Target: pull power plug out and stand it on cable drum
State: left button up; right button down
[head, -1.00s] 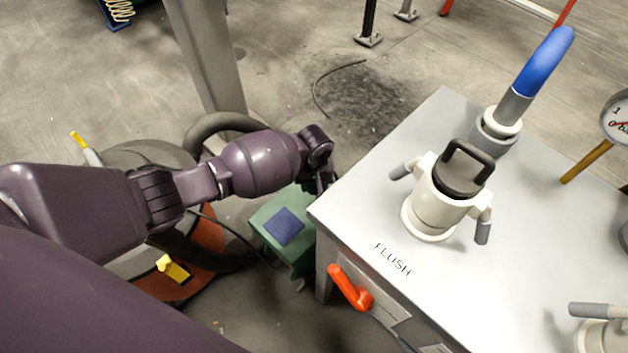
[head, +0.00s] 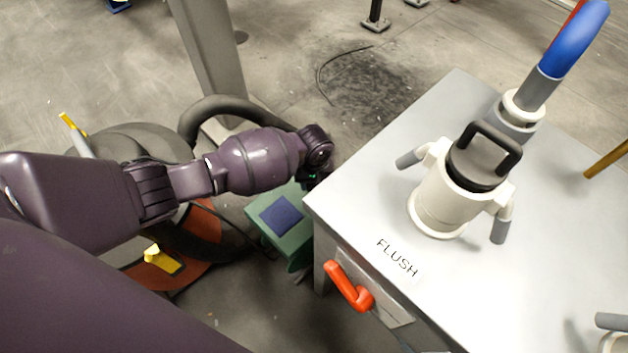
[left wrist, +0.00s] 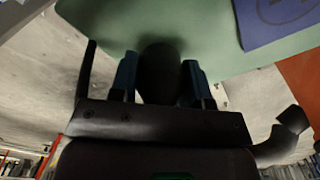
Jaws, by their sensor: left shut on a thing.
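My left gripper (head: 318,178) is low beside the near left corner of the grey cabinet, close to a green box with a blue square on top (head: 281,216). In the left wrist view its two blue fingers (left wrist: 160,82) are shut on a dark rounded thing, likely the power plug (left wrist: 160,65), with the green box right behind it. I cannot tell whether the plug is still seated. The gripper hides it in the head view. A round item with a grey top and orange-red lower disc (head: 202,252), likely the cable drum, lies partly behind my arm. My right gripper is not in view.
The grey cabinet top (head: 365,190) carries a cream valve body with a black handle (head: 455,190) and a blue-handled lever (head: 575,40). A red handle (head: 348,286) juts from its front. A grey post (head: 205,60) stands behind my arm. Open floor lies beyond.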

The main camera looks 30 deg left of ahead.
pick_arm(q)
jog(key=shift+f, duration=0.55)
dwell(0.4)
jog(key=o, duration=1.3)
jog(key=shift+r, duration=0.2)
notch_tip(320, 180, up, 10)
jog(key=p, duration=0.4)
jog(key=shift+w+f, duration=0.1)
jog(key=shift+f, duration=0.1)
jog(key=shift+r+p, duration=0.45)
jog(key=shift+p, duration=0.05)
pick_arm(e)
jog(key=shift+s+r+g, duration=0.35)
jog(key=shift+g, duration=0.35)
